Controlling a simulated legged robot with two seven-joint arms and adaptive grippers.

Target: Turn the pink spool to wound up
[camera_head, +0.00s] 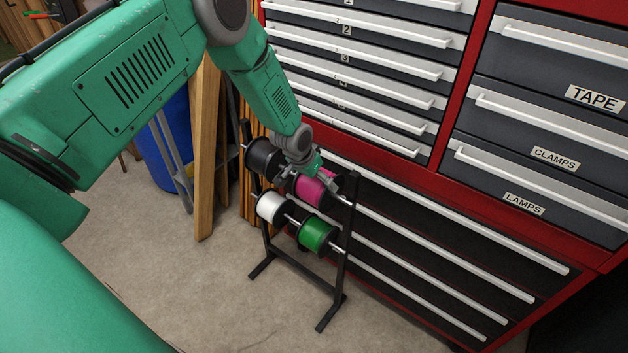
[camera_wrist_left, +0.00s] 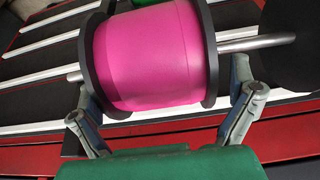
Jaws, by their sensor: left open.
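The pink spool (camera_head: 312,193) sits on the upper rod of a black rack, between black flanges. In the left wrist view the pink spool (camera_wrist_left: 150,52) fills the upper middle, with a metal rod through it. My left gripper (camera_head: 318,180) is at the spool from above and partly covers it. In the left wrist view my left gripper (camera_wrist_left: 165,97) is open, with one finger at each side of the spool near its flanges. I cannot tell whether the fingers touch it. My right gripper is not in view.
The black rack (camera_head: 344,245) also holds a black spool (camera_head: 262,157), a white spool (camera_head: 270,206) and a green spool (camera_head: 317,234). A red tool cabinet (camera_head: 470,190) with drawers stands close behind. Wooden boards (camera_head: 204,150) lean at the left. The floor (camera_head: 170,280) in front is clear.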

